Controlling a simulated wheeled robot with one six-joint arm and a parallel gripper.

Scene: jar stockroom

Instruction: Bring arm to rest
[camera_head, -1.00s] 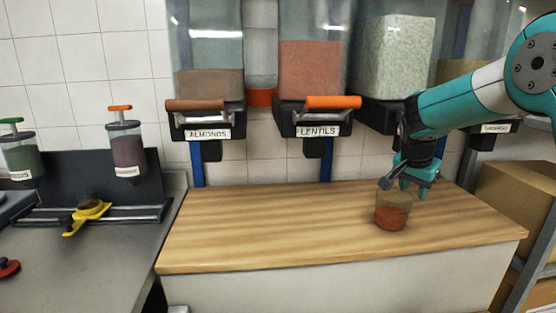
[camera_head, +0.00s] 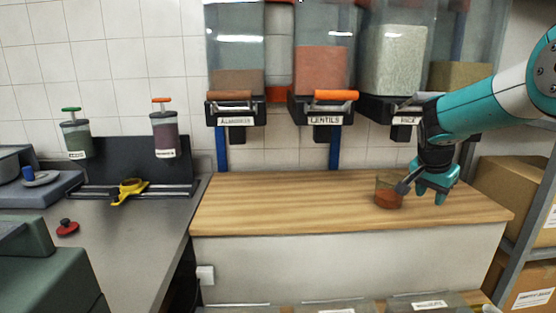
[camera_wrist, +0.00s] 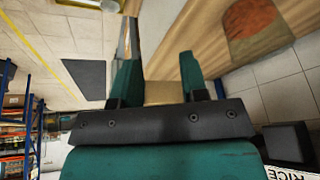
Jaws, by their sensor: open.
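My gripper (camera_head: 432,192) is over the right part of the wooden counter in the head view, with its fingers pointing down. In the wrist view its two fingers (camera_wrist: 157,80) are spread apart with nothing held between them. A clear jar with reddish contents (camera_head: 388,194) stands upright on the counter, just left of my gripper in the head view. The jar also shows at the top right of the wrist view (camera_wrist: 258,25), outside the fingers. My arm reaches in from the right edge of the head view.
Dispensers labelled almonds (camera_head: 236,85), lentils (camera_head: 323,75) and rice (camera_head: 394,65) hang above the wooden counter (camera_head: 290,205). Cardboard boxes (camera_head: 508,190) fill a shelf at the right. A grey worktop (camera_head: 125,230) at the left holds a yellow tool (camera_head: 130,191). The counter left of the jar is clear.

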